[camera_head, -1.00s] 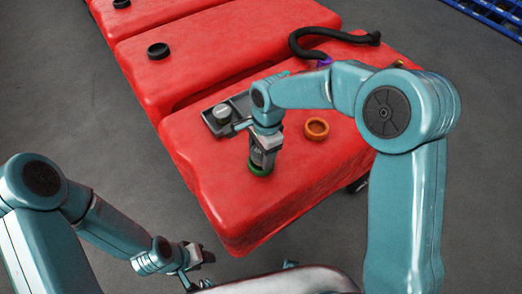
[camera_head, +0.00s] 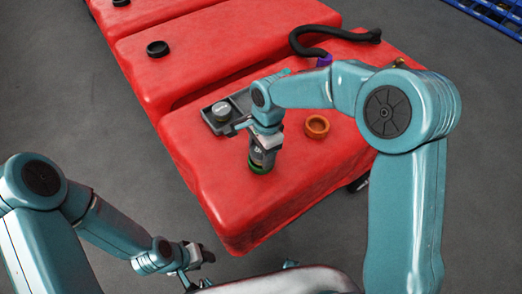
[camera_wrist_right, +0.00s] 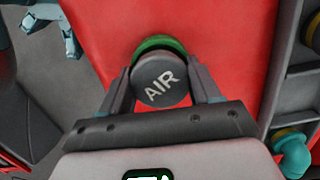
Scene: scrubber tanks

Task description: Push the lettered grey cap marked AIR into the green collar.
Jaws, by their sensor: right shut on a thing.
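The grey cap marked AIR (camera_wrist_right: 160,81) is between the fingers of my right gripper (camera_wrist_right: 165,88), its lettered face toward the wrist camera. In the head view my right gripper (camera_head: 264,143) points down over the green collar (camera_head: 260,168) on the near red tank. The collar's far rim also shows behind the cap in the wrist view (camera_wrist_right: 160,42). The cap is at the collar's mouth; how deep it sits is hidden. My left gripper (camera_head: 204,255) is low at the left, off the tank, too small to read.
A grey tray (camera_head: 207,120) with another grey cap (camera_head: 222,110) lies left of my right gripper. An orange collar (camera_head: 317,126) stands to the right. A purple collar (camera_head: 324,61) and black hose (camera_head: 310,42) are farther back. Black collars (camera_head: 158,49) sit on farther tanks.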

